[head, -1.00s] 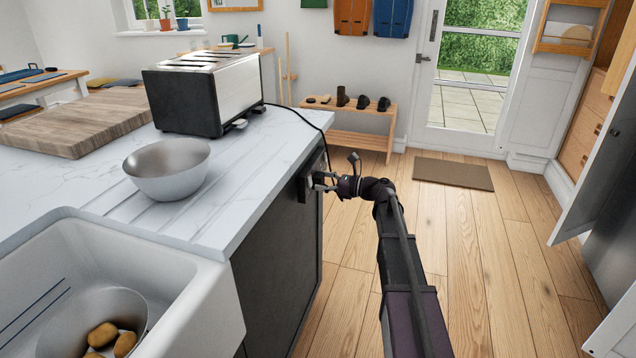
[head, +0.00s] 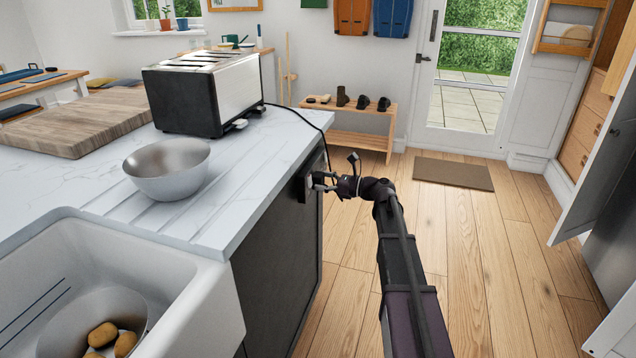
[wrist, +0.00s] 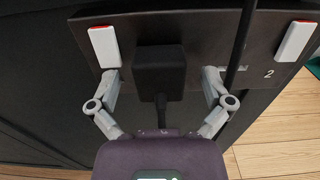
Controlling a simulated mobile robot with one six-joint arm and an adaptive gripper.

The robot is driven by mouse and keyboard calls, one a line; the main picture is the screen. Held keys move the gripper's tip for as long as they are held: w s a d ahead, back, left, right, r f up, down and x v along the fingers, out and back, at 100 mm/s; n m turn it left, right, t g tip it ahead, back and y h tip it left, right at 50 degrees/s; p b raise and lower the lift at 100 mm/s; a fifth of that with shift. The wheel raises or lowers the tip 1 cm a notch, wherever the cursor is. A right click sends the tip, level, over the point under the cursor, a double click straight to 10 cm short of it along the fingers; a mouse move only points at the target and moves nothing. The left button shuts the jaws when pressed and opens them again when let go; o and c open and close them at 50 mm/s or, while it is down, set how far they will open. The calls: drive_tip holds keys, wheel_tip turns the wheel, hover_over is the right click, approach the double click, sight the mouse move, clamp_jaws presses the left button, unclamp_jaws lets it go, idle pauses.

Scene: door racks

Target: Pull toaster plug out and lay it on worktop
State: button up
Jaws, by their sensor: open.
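The black toaster plug (wrist: 160,72) sits in the dark socket plate (wrist: 190,28) on the side of the worktop unit, and its short cord runs down from it toward my gripper. My gripper (wrist: 162,80) is open, with one grey finger on each side of the plug and a gap visible on both sides. In the head view my gripper (head: 318,182) is at the socket plate, and the plug is too small there to make out. The toaster (head: 203,92) stands on the marble worktop (head: 245,190), and its black cord (head: 300,117) runs over the edge.
White switches with red edges (wrist: 105,47) (wrist: 293,41) flank the plug. Another dark cable (wrist: 241,45) passes right of it. A metal bowl (head: 168,170) and a wooden board (head: 75,122) occupy part of the worktop. The worktop near the edge is clear.

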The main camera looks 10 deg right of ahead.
sight(323, 181)
clamp_jaws()
drive_tip(key=shift+s+d, duration=0.1)
drive_tip(key=shift+d, duration=0.05)
drive_tip(key=shift+s+d, duration=0.25)
drive_tip(key=shift+d, duration=0.2)
drive_tip(key=shift+s+d, duration=0.15)
drive_tip(key=shift+d, duration=0.15)
drive_tip(key=shift+s+d, duration=0.35)
drive_tip(key=shift+d, duration=0.25)
drive_tip(key=shift+s+d, duration=0.15)
drive_tip(key=shift+d, duration=0.15)
drive_tip(key=shift+s+d, duration=0.35)
drive_tip(key=shift+d, duration=0.3)
